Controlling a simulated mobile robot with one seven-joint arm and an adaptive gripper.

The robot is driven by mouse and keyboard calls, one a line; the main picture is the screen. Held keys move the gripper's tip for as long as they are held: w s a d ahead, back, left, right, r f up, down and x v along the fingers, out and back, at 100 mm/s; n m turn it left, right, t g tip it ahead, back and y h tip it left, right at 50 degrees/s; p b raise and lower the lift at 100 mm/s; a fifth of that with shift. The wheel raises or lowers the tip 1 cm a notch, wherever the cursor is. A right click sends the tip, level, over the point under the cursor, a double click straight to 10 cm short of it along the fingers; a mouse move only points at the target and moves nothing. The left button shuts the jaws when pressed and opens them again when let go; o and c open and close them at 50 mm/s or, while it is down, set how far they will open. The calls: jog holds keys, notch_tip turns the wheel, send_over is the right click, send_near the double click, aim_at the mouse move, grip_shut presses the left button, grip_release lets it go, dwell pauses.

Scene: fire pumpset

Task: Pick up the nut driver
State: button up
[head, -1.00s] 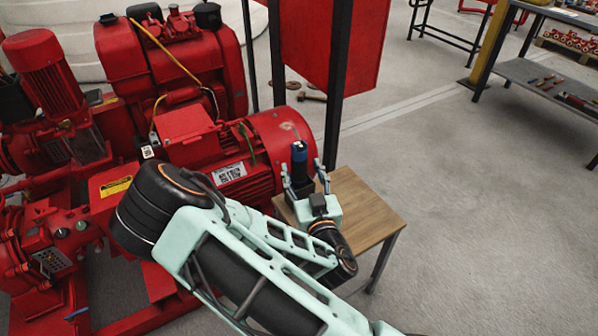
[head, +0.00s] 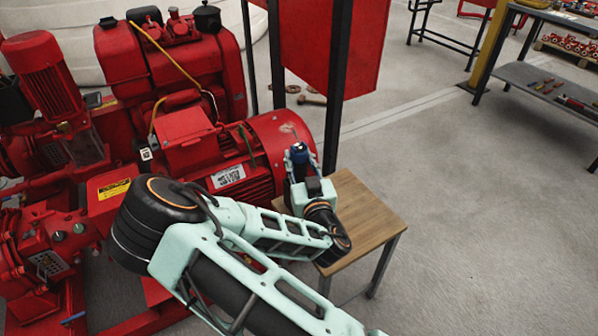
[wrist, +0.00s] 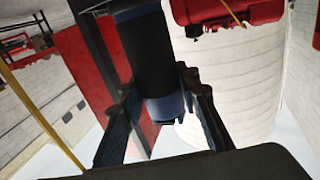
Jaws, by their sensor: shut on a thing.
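The nut driver (head: 299,153) has a dark blue and black handle and is partly hidden by my gripper in the head view. In the wrist view the handle (wrist: 156,62) fills the upper middle, between the two fingers. My gripper (head: 300,166) is shut on the nut driver, over the left part of the small wooden table (head: 372,212). Its fingers also show in the wrist view (wrist: 160,105), one on each side of the handle. I cannot tell whether the nut driver touches the table.
The red pump motor (head: 262,150) stands close on the left of my gripper. A red panel on dark posts (head: 335,100) rises just behind the table. A grey shelf bench (head: 545,80) with tools is at the upper right. The floor right of the table is clear.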

jog(key=shift+r, duration=0.1)
jog(key=c, duration=0.4)
jog(key=shift+r, duration=0.1)
jog(key=shift+c, duration=0.2)
